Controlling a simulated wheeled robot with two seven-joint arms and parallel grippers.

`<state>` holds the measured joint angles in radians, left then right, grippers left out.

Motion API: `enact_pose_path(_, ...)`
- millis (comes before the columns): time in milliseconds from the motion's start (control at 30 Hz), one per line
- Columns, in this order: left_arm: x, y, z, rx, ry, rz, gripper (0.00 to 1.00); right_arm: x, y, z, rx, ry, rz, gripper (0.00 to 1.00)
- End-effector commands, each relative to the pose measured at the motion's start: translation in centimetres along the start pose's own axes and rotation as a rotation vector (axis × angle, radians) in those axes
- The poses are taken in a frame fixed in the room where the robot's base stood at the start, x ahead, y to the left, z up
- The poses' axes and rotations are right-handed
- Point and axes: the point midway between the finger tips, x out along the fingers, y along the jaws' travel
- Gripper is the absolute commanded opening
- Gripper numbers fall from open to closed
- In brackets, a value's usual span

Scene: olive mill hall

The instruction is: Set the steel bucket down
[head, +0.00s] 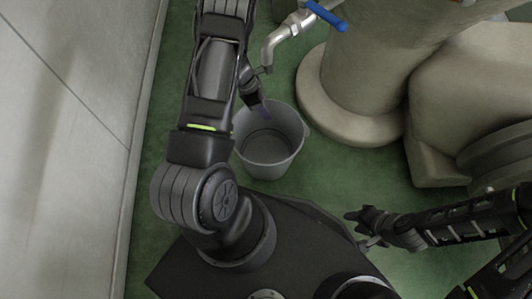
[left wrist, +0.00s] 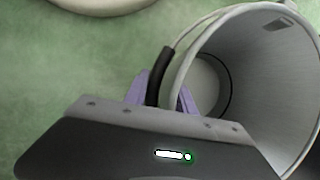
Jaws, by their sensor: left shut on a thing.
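The steel bucket (head: 267,160) is light grey, open at the top and empty, and sits below the tap in the head view. In the left wrist view the bucket (left wrist: 262,62) fills the right side, with its wire bail and black grip (left wrist: 159,75). My left gripper (head: 262,108) is at the bucket's far rim. Its purple fingers (left wrist: 160,98) are shut on the black grip. I cannot tell whether the bucket's base touches the floor. My right gripper (head: 362,229) is empty, its fingers apart, to the right of my base.
A metal tap (head: 285,33) with a blue lever (head: 327,16) is above and right of the bucket. A beige rounded machine (head: 365,65) stands at the right. A pale wall (head: 65,150) runs along the left. Green floor (head: 325,165) is clear right of the bucket.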

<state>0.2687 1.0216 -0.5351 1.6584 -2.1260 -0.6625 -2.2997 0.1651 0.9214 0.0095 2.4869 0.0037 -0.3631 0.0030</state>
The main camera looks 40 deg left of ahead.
Motion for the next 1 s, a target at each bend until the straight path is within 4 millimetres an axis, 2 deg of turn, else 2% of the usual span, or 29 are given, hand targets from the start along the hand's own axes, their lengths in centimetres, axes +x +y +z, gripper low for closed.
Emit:
enact_pose_path(400, 0.2, 0.0, 0.0, -0.001, -0.001, -0.001, 0.00, 0.1, 0.1, 0.0, 0.001, 0.000, 0.000, 0.36)
enact_pose_path(767, 5.2, 0.6, -2.1, -0.001, -0.001, -0.002, 0.00, 2.2, 1.1, -0.4, 0.006, 0.013, 0.005, 0.36)
enact_pose_path(1000, 5.7, 0.7, -2.2, 0.000, -0.002, 0.000, 0.00, 2.3, 1.1, -0.5, 0.006, 0.015, 0.005, 0.36)
